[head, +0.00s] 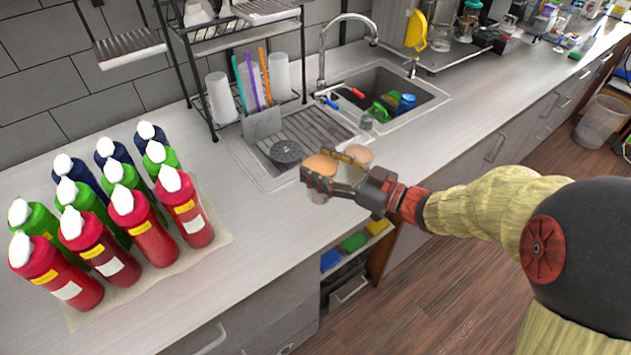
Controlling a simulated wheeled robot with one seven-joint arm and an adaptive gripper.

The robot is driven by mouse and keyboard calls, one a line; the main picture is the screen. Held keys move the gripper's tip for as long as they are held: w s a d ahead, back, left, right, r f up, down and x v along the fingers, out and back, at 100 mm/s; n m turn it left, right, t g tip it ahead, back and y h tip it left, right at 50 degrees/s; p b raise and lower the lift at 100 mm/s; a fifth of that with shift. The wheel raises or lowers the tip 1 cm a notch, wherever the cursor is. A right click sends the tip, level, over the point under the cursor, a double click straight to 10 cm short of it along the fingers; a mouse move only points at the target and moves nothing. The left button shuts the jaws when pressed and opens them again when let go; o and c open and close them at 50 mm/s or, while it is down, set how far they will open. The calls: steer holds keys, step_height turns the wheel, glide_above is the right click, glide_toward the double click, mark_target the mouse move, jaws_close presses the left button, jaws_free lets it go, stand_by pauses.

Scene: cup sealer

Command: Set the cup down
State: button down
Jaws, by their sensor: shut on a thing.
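My gripper (332,173) is over the front edge of the counter, left of the sink. Its fingers are shut around a small cup (321,164) with an orange-brown top, which appears upright. The fingers cover the cup's middle; a bit of it shows below them. I cannot tell whether its base touches the counter.
A metal sink (385,85) with colourful items lies behind the gripper. A drying rack (262,95) with white cups stands at the back. Several red, green and blue bottles (145,225) stand on the left. The counter (245,250) between bottles and gripper is clear.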

mark_target(316, 167)
steer(key=w+f, duration=0.1)
steer(key=f, duration=0.1)
steer(key=w+f+b, duration=0.1)
steer(key=w+f, duration=0.1)
steer(key=shift+a, duration=0.4)
steer(key=shift+w+a+f+b, duration=0.1)
steer(key=shift+w+f+b, duration=0.1)
steer(key=shift+f+b, duration=0.5)
steer(key=shift+w+f+b, duration=0.15)
steer(key=shift+f+b, duration=0.15)
steer(key=shift+f, duration=0.8)
steer(key=shift+f, duration=0.15)
steer(key=c, duration=0.7)
jaws_free()
steer(key=shift+f, duration=0.1)
steer(key=shift+o, duration=0.5)
